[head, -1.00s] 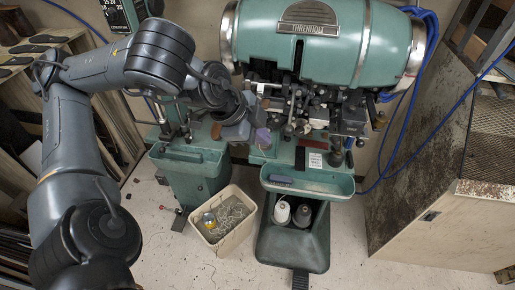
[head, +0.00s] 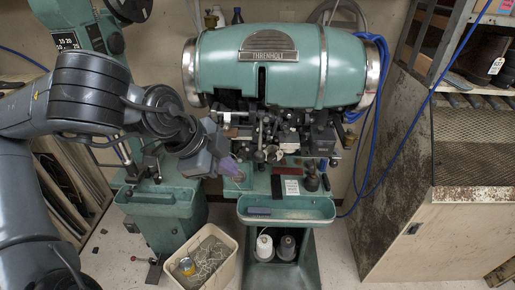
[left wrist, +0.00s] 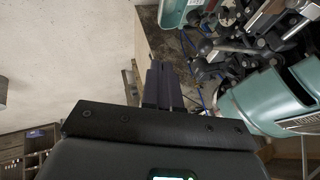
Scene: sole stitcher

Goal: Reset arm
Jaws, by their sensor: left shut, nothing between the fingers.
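My left arm comes in from the left in the head view. Its gripper (head: 228,168) hangs beside the left side of the green stitching machine (head: 270,65), above the machine's work area. The gripper's fingers (left wrist: 163,85) also show in the left wrist view, close together and pointing away from the camera, with nothing held. Levers and metal linkages of the machine (left wrist: 240,35) lie to the right of the fingers in that view. I cannot tell from these views whether the fingers touch the machine. My right gripper is not in view.
A cream bin (head: 228,252) with tangled scraps and a can stands on the floor. Green trays (head: 160,198) and thread spools (head: 265,247) sit low on the machines. A wooden cabinet (head: 400,225) and shelves stand at the right. Blue cables hang right of the machine.

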